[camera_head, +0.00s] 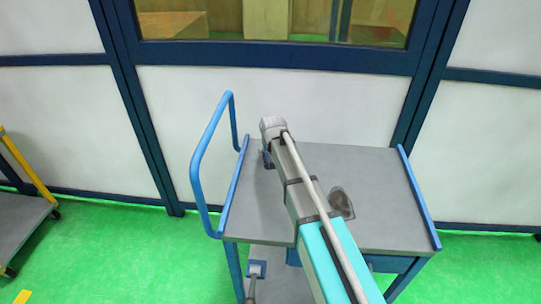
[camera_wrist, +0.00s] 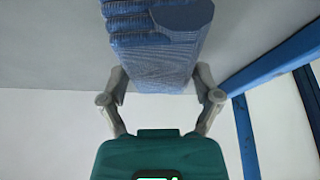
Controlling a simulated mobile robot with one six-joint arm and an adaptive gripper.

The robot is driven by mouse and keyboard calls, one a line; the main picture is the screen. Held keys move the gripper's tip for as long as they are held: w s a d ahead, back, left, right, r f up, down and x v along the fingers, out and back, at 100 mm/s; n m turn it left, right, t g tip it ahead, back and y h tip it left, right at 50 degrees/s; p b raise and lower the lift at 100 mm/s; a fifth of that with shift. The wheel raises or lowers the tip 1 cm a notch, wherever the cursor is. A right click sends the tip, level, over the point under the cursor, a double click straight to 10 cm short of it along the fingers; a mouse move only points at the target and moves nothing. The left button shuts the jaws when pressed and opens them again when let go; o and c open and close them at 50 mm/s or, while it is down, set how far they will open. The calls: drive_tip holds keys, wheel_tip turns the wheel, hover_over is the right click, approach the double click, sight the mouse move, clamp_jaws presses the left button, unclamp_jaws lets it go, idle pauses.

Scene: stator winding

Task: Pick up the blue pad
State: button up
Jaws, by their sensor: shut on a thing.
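The blue pad (camera_wrist: 158,65) is a ribbed, textured blue block at the top middle of the wrist view. My gripper (camera_wrist: 160,78) has one grey finger on each side of its near end and is shut on it. The pad's far end runs out of the wrist view. In the head view my arm reaches over the grey cart top, and its wrist end hides most of the gripper. A small dark blue patch shows there below the wrist; I cannot tell whether it is the pad.
The cart top (camera_head: 380,190) is grey with blue side rails (camera_head: 418,198) and a blue handle (camera_head: 200,165) at left. A small dark object (camera_head: 341,202) sits beside my arm on it. A white panelled wall (camera_head: 300,100) stands behind. Another cart (camera_head: 20,225) is at far left.

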drive_tip(key=shift+r+p, duration=1.3)
drive_tip(key=shift+r, duration=0.05)
drive_tip(key=s+r+p, duration=0.1)
drive_tip(key=r+p, duration=0.1)
drive_tip(key=s+r+p, duration=0.2)
drive_tip(key=s+d+r+p, duration=0.1)
drive_tip(key=s+r+p, duration=0.1)
drive_tip(key=r, duration=0.1)
drive_tip(key=shift+s+p, duration=0.1)
drive_tip(key=shift+p, duration=0.3)
drive_tip(key=s+d+r+p, duration=0.1)
drive_tip(key=s+r+p, duration=0.2)
drive_tip(key=s, duration=0.5)
drive_tip(key=shift+s+d+r, duration=0.15)
drive_tip(key=shift+s+d, duration=0.15)
drive_tip(key=shift+d, duration=0.05)
drive_tip(key=o, duration=0.4)
drive_tip(key=c, duration=0.4)
